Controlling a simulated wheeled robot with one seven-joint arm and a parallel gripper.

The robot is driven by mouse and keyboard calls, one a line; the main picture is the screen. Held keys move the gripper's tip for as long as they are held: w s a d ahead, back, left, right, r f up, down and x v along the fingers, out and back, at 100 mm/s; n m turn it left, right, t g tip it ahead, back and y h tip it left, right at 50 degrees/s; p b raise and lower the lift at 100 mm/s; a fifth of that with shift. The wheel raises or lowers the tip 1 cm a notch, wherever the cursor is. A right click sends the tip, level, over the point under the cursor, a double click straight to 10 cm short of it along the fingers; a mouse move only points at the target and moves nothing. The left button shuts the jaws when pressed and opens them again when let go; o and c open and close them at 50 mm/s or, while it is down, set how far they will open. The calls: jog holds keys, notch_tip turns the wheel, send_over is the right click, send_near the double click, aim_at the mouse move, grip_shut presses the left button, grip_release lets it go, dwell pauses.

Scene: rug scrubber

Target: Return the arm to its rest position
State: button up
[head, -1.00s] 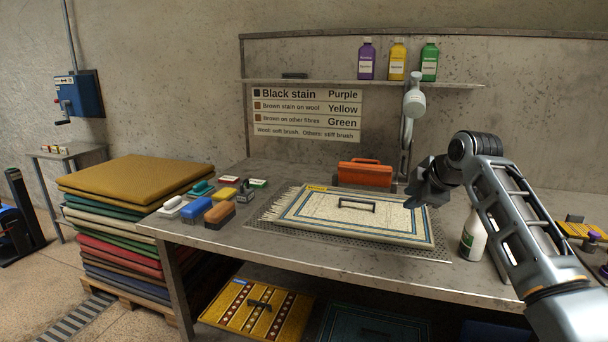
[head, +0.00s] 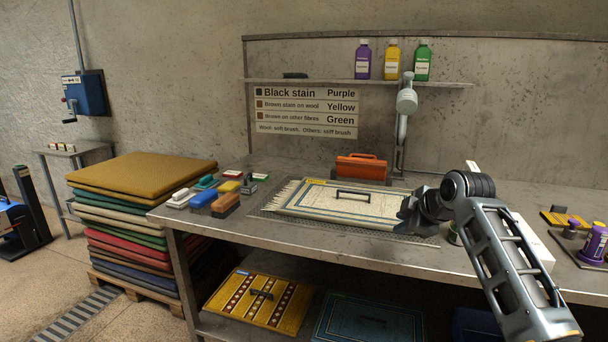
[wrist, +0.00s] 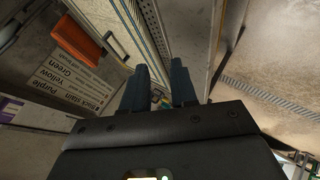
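My gripper (head: 412,212) is at the right of the workbench in the head view, over or just in front of the right end of the cream rug (head: 320,203). I cannot tell its exact height above the rug. In the wrist view my gripper (wrist: 159,70) shows two dark fingers apart, with nothing between them. My arm reaches in from the lower right, bent at the wrist joint.
An orange case (head: 362,169) stands behind the rug. Several brushes and blocks (head: 213,199) lie at the bench's left. A lamp (head: 405,102) hangs below the shelf (head: 350,82), which holds three bottles. A purple container (head: 593,243) stands far right. Rugs (head: 140,172) are stacked left.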

jog(key=s+a+f+m+t, duration=0.1)
jog(key=s+a+f+m, duration=0.15)
jog(key=s+f, duration=0.5)
jog(key=s+a+f+m+t, duration=0.1)
jog(key=s+a+f+m, duration=0.15)
jog(key=s+f, duration=0.5)
jog(key=s+a+f+m+t, duration=0.15)
jog(key=s+f, duration=0.25)
jog(key=s, duration=0.5)
jog(key=s+a+f+m, duration=0.1)
jog(key=s+f+m, duration=0.25)
jog(key=s, duration=0.55)
jog(key=s+d+r+m+t+h, duration=0.1)
jog(key=s+r+m, duration=0.1)
jog(key=s, duration=0.8)
jog(key=s+d+r+m+h, duration=0.1)
jog(key=s+d+r, duration=0.1)
jog(key=s, duration=0.7)
jog(key=s+d+r+m+t, duration=0.1)
jog(key=s+d+r+m, duration=0.1)
jog(key=s+r, duration=1.1)
jog(key=shift+s+d+h, duration=0.2)
jog(key=shift+d+h, duration=0.1)
